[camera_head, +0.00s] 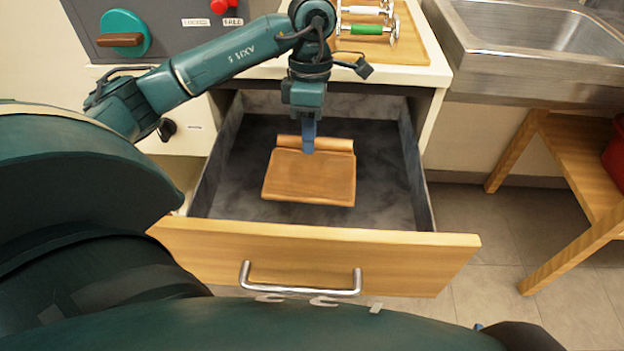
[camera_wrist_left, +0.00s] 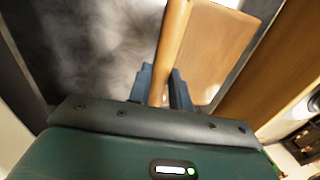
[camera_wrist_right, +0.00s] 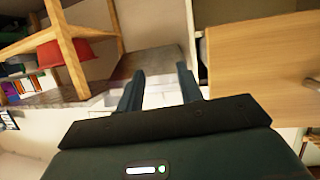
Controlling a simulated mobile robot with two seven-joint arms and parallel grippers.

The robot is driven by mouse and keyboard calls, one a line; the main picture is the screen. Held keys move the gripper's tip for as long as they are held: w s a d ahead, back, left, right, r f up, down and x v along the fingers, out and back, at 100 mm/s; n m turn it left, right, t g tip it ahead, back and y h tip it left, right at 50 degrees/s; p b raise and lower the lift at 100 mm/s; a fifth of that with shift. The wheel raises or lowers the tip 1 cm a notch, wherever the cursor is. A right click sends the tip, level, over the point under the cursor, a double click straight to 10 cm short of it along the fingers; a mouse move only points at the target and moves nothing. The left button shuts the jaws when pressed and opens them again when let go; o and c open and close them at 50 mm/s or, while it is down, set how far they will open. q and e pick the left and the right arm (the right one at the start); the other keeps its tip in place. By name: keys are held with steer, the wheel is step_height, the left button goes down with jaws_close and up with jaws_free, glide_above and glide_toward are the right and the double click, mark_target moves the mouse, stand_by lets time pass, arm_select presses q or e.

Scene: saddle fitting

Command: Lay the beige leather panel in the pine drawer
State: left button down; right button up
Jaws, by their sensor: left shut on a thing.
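The beige leather panel (camera_head: 309,180) is a tan rectangle with a rolled back edge, and it is inside the outline of the open pine drawer (camera_head: 330,247). My left gripper (camera_head: 309,148) points down into the drawer and is shut on the panel's rolled edge. In the left wrist view the rolled edge sits between the fingers (camera_wrist_left: 161,90), with the flat part of the panel (camera_wrist_left: 212,45) to the right. I cannot tell whether the panel touches the drawer floor. My right gripper (camera_wrist_right: 158,88) is open and empty, away from the panel, in the right wrist view.
The drawer's dark grey lined floor (camera_head: 385,190) is bare around the panel. A wooden tray (camera_head: 411,45) with metal-ended tools, one green-handled, lies on the counter above. A steel sink (camera_head: 545,45) and a wooden stool or table (camera_head: 575,165) stand at the right.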

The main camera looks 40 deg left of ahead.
arm_select(q)
steer(key=shift+f, duration=0.55)
steer(key=shift+n, duration=0.3)
step_height(320, 180, down, 10)
steer(key=shift+r+b, duration=0.2)
steer(key=shift+b, duration=1)
arm_select(e)
steer(key=shift+w+a+f+n+t+y, duration=0.25)
steer(key=shift+w+n+t, duration=0.2)
steer(key=shift+t, duration=0.35)
steer(key=shift+f, duration=0.1)
arm_select(q)
steer(key=c, duration=1.3)
jaws_free()
steer(key=r+p, duration=0.1)
steer(key=r, duration=0.3)
steer(key=w+a+r, duration=0.1)
steer(key=r, duration=0.3)
steer(key=w+r+p, duration=0.1)
steer(key=r, duration=0.2)
steer(key=shift+a+r+p, duration=0.2)
steer(key=shift+r+p, duration=0.1)
steer(key=shift+r, duration=0.1)
arm_select(e)
steer(key=shift+s+d+r+m+g, duration=0.25)
steer(key=shift+s+m+g, duration=0.25)
steer(key=shift+g, duration=0.3)
